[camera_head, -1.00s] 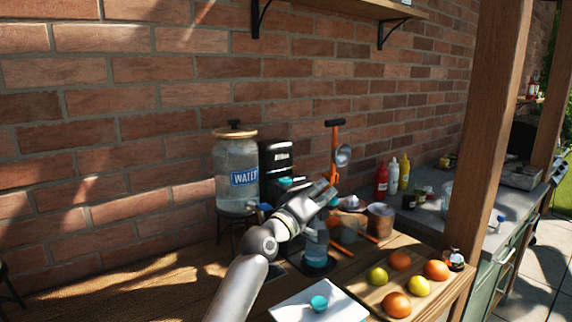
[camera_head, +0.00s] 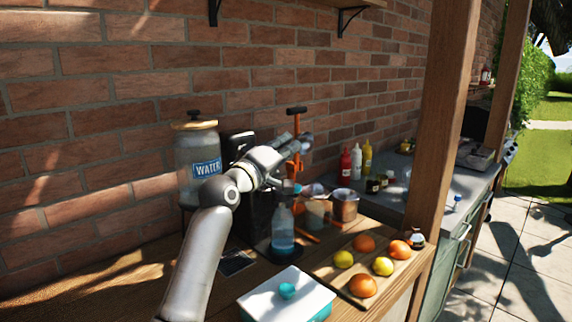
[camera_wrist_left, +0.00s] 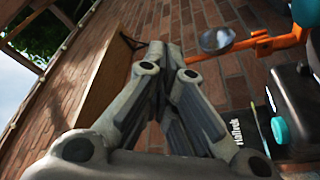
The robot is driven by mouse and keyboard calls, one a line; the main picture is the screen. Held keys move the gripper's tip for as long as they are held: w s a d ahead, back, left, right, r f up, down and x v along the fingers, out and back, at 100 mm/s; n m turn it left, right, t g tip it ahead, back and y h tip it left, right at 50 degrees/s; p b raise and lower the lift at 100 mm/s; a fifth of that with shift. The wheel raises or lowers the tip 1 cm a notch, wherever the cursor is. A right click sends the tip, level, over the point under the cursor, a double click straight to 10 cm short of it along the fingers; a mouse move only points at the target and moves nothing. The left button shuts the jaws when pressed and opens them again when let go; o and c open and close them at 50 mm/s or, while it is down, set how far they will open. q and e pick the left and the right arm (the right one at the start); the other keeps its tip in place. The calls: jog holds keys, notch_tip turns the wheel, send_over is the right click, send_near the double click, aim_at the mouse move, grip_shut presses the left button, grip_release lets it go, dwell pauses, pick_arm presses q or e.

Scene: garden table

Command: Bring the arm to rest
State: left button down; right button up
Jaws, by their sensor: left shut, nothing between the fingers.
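My left arm reaches up from the bottom of the head view. Its gripper (camera_head: 301,140) is raised in front of the orange press (camera_head: 297,168) and near the brick wall, above the table. In the left wrist view the fingers of my left gripper (camera_wrist_left: 163,50) come together at the tips, shut and empty. The press's orange arm and metal cup show beyond them at the upper right. My right gripper is in neither view.
A water jar (camera_head: 197,155), black machine (camera_head: 240,147) and blue bottle (camera_head: 283,230) stand around my left arm. A tray (camera_head: 325,271) of oranges and lemons and a white-lidded box (camera_head: 268,306) lie in front. A wooden post (camera_head: 442,110) stands at right.

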pick_arm(q)
jog(key=shift+r, duration=0.7)
